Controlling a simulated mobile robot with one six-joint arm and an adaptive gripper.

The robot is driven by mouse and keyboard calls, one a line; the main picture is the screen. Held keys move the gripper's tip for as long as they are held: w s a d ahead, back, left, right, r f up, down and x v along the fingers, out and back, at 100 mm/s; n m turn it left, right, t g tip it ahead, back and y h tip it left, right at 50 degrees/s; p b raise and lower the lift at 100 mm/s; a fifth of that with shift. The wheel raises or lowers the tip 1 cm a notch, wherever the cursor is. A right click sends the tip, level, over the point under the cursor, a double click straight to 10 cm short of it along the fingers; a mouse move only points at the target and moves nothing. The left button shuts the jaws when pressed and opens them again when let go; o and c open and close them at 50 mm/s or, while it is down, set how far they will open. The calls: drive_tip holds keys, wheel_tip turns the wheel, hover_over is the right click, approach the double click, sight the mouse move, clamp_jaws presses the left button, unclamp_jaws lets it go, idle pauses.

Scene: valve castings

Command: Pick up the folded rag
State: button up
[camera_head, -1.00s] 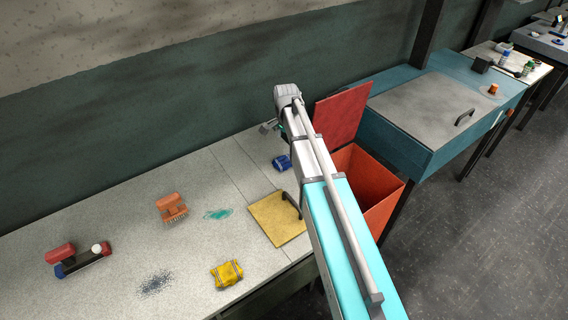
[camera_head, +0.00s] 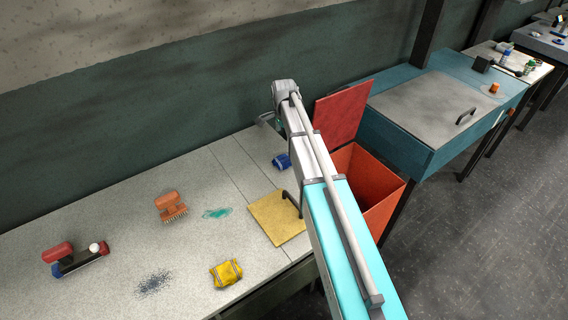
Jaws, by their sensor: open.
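A yellow folded cloth (camera_head: 226,273) with grey bands lies on the near edge of the grey bench (camera_head: 120,220). A smaller blue folded bundle (camera_head: 282,161) lies farther back on the bench, left of my arm. I cannot tell from the picture which one is the rag meant. My gripper (camera_head: 267,119) is small and partly hidden at the far end of my arm, by the back wall. It is open, beyond the blue bundle and far from the yellow cloth. I see nothing in it.
A yellow board with a dark handle (camera_head: 274,222), an orange brush (camera_head: 171,207), a red-and-black tool (camera_head: 73,259), a teal stain and a dark speckled patch are on the bench. An open red bin (camera_head: 368,190) and a teal cabinet (camera_head: 440,110) stand right.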

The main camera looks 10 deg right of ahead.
sight(284, 158)
drive_tip(key=shift+f+b, duration=3.4)
drive_tip(key=shift+f, duration=0.3)
drive_tip(key=shift+s+f+b, duration=0.1)
drive_tip(key=shift+f+b, duration=2.5)
drive_tip(key=c, duration=1)
drive_tip(key=shift+o, duration=0.2)
drive_tip(key=shift+r, duration=0.25)
